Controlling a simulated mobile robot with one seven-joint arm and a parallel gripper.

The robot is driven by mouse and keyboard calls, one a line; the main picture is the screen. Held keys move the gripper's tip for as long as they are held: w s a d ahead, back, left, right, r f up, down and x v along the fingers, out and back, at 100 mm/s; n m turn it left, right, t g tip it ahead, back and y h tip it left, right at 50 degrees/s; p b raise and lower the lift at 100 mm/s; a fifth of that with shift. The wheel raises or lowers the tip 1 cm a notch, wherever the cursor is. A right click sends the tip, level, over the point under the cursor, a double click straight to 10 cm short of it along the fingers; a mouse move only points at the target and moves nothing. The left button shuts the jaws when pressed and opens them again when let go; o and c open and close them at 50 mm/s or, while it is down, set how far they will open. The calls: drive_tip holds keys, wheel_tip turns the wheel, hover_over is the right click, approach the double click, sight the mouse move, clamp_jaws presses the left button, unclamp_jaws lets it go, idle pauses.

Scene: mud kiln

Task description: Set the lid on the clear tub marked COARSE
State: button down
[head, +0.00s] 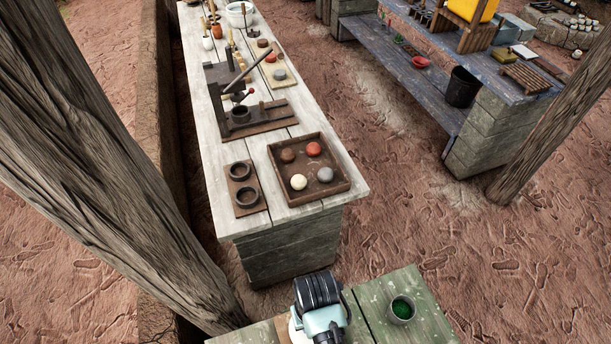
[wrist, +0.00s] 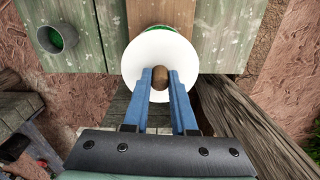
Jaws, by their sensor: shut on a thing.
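The lid is a round white disc (wrist: 160,50) with a brown wooden knob in the wrist view. My gripper (wrist: 160,80) has its two blue fingers closed on the knob, one on each side. A sliver of green (wrist: 163,28) shows past the lid's far edge, perhaps the tub or its contents; the rest is hidden under the lid. I cannot tell whether the lid touches what is below. No COARSE label is readable. In the head view my wrist hides most of this, and a white edge (head: 294,330) shows beside it.
A small grey cup (head: 402,310) with green contents stands on the green plank table (head: 432,300); it also shows in the wrist view (wrist: 57,38). A brown board (wrist: 160,10) lies beyond the lid. A long bench (head: 225,207) holds a tray (head: 335,190) and a press. Wooden posts stand at both sides.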

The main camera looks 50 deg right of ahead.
drive_tip(key=shift+w+d+f, duration=0.1)
drive_tip(key=shift+w, duration=0.05)
drive_tip(key=shift+s+a+f+b, duration=0.1)
drive_tip(key=shift+s+f+b, duration=0.05)
drive_tip(key=shift+f+b, duration=0.3)
drive_tip(key=shift+s+a+f+b, duration=0.1)
drive_tip(key=shift+f+b, duration=0.2)
drive_tip(key=shift+b, duration=0.2)
wheel_tip(320, 180, down, 5)
drive_tip(key=b, duration=0.5)
drive_tip(key=shift+b, duration=0.3)
drive_tip(key=shift+f+b, duration=0.3)
drive_tip(key=shift+f, duration=0.35)
drive_tip(key=c, duration=0.6)
unclamp_jaws()
drive_tip(key=shift+c, duration=0.2)
wheel_tip(320, 180, up, 13)
drive_tip(key=shift+r+p, duration=0.1)
drive_tip(key=shift+p, duration=0.4)
